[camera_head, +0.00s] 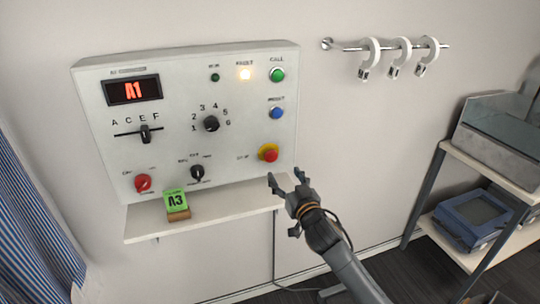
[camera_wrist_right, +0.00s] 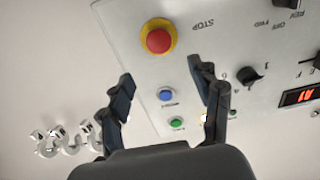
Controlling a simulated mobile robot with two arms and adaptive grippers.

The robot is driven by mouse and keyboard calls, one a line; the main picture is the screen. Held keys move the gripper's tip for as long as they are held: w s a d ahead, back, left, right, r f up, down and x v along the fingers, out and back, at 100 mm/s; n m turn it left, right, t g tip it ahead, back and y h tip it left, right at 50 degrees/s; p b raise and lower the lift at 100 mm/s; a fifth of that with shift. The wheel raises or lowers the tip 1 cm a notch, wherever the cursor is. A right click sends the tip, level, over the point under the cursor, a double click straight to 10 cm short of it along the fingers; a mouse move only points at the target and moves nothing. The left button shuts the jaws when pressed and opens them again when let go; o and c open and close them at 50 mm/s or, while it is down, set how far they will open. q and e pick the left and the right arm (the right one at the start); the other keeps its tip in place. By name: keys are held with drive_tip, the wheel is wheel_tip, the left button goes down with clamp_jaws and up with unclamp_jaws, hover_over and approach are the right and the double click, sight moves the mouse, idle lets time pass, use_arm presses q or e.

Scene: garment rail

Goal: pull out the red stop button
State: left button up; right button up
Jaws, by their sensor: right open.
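The red stop button (camera_head: 270,155) sits on a yellow collar at the lower right of the white control panel (camera_head: 240,110). In the right wrist view the button (camera_wrist_right: 158,40) shows upside down, near the panel edge, ahead of my fingertips. My right gripper (camera_head: 287,182) is open and empty, just below and to the right of the button in the head view, apart from it. In the right wrist view its two fingers (camera_wrist_right: 160,80) are spread wide. My left gripper is not in view.
A shelf (camera_head: 220,218) with a green A3 card (camera_head: 176,201) runs under the panel. Blue (camera_head: 277,112) and green (camera_head: 277,74) buttons sit above the stop button. The fault lamp (camera_head: 246,73) is lit. A rail with white rings (camera_head: 398,52) is at upper right.

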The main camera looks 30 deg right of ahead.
sight(272, 157)
drive_tip(key=p+x, duration=0.1)
drive_tip(key=x, duration=0.8)
drive_tip(key=shift+w, duration=0.15)
drive_tip(key=shift+x, duration=0.8)
drive_tip(key=shift+f, duration=0.1)
